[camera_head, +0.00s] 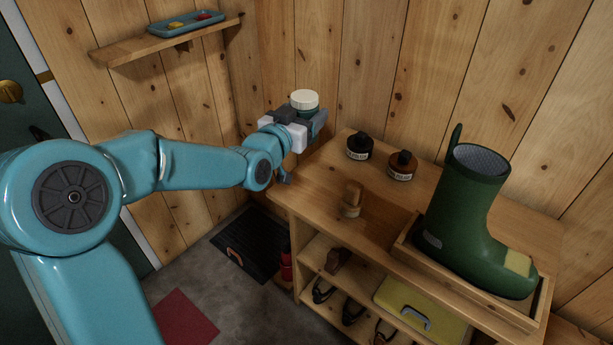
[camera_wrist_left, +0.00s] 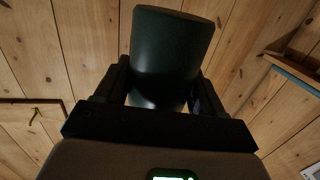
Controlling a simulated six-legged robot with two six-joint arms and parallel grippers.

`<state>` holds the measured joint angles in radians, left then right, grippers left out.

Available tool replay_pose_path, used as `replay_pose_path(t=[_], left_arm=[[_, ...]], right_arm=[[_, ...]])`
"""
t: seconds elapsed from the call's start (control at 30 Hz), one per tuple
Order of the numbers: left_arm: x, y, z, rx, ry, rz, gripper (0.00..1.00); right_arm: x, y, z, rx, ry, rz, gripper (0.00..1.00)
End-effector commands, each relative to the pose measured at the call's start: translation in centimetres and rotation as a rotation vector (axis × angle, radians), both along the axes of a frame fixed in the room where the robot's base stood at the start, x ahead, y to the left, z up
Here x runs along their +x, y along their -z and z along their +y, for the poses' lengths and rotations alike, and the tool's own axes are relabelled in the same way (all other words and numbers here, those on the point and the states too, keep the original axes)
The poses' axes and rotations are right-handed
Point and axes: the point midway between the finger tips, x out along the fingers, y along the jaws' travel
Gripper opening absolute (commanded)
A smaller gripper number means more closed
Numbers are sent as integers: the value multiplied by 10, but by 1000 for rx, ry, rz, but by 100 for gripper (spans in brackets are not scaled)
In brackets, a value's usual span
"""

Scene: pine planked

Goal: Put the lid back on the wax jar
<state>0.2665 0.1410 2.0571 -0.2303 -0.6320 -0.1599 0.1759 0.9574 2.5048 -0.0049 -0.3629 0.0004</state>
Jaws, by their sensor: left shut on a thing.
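A small round jar (camera_head: 304,104) with a pale cream top and a greenish body is held upright in the head view. It is above the far left end of the wooden bench, near the corner. In the left wrist view it is a dark green cylinder (camera_wrist_left: 168,55). My left gripper (camera_head: 300,114) is shut around its body; in the left wrist view the fingers (camera_wrist_left: 163,92) lie on both sides of it. I cannot tell whether the pale top is a lid. No separate lid is clearly seen. My right gripper is not in view.
A green boot (camera_head: 468,225) stands in a wooden tray (camera_head: 398,247) at the right. A wall shelf (camera_head: 140,48) carries a blue tray (camera_head: 187,24).

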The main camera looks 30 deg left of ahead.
Motion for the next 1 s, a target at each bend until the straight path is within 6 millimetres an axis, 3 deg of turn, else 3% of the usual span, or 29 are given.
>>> replay_pose_path(t=[0.03,0.2,0.4,0.83,1.0], left_arm=[[0,18,-1,-2,1,6,0],[1,63,-3,-1,3,4,0],[1,102,-5,-1,3,0,0],[1,112,-4,1,3,-3,0],[1,137,-4,0,3,2,0]], right_arm=[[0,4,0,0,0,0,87],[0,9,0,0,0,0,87],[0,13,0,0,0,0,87],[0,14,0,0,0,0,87],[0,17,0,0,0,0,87]])
